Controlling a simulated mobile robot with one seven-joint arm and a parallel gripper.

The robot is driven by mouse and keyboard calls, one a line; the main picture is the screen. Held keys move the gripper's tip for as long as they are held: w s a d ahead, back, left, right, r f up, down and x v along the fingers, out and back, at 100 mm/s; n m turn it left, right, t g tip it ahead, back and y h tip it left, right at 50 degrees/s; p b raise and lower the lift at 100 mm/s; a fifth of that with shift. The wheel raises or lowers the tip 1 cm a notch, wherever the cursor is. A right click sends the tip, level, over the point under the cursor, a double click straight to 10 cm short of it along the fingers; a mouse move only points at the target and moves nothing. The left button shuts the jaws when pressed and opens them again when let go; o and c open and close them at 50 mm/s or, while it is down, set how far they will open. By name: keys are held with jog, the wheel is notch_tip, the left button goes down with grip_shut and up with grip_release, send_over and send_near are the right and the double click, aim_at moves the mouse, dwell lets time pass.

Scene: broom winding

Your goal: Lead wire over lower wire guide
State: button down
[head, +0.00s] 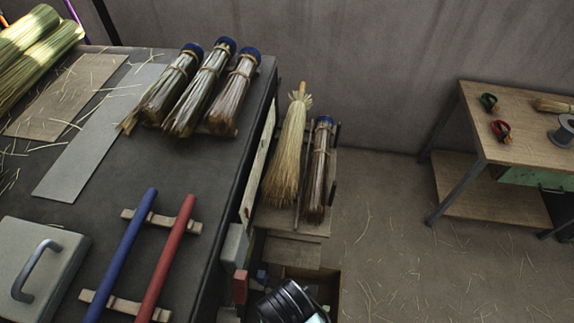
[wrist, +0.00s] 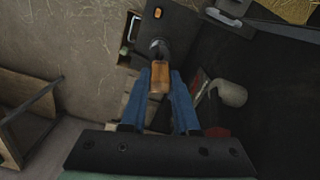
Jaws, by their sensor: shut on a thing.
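My gripper (wrist: 160,88) shows in the wrist view, its two blue fingers shut on a small orange-brown wooden piece (wrist: 159,76). Just beyond this piece is a dark round fitting (wrist: 158,47) on a dark plate (wrist: 178,24). I cannot tell whether the piece touches the fitting, or whether the fitting is the lower wire guide. No wire can be made out near the fingers. In the head view a black part of my arm shows at the bottom edge; the fingers are not seen there.
In the head view, the dark workbench (head: 110,170) carries several brush bundles, a blue bar (head: 122,254) and a red bar (head: 167,258). A broom (head: 287,150) stands beside it. A wooden table (head: 520,115) with a wire spool (head: 563,130) is at right. The floor between is clear except for straw.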

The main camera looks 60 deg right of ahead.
jog(key=w+a+r+p, duration=0.2)
jog(key=a+r+p, duration=0.1)
jog(key=r, duration=0.4)
jog(key=w+a+r+p, duration=0.1)
jog(key=a+r+p, duration=0.2)
jog(key=r, duration=0.3)
jog(key=s+a, duration=0.2)
jog(key=a, duration=1)
notch_tip(320, 180, down, 21)
jog(key=b, duration=1.1)
jog(key=shift+d+f, duration=0.2)
jog(key=shift+d, duration=0.1)
